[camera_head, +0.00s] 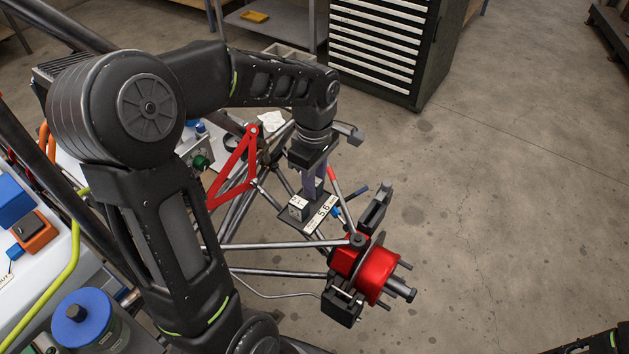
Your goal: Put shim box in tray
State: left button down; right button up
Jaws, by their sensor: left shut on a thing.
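My left gripper (313,190) reaches down over the tube chassis. It is shut on a small grey box with a white label, which I take as the shim box (297,208). The wrist and fingers hide part of the box. A flat dark tray (320,219) with a white "5.6 mm" label lies right under the box. I cannot tell whether the box touches the tray's floor.
The chassis tubes (290,244) surround the tray. A red hub (377,275) is at the front right, and a red bracket (235,172) stands left of the tray. A drawer cabinet (384,45) is behind. The floor at right is mostly clear.

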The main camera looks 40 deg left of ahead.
pick_arm(q)
jog(key=shift+f, duration=0.4)
jog(key=shift+f, duration=0.15)
jog(key=c, duration=1.2)
grip_release()
jog(key=shift+o, duration=0.2)
notch_tip(320, 180, up, 12)
jog(key=shift+r, duration=0.2)
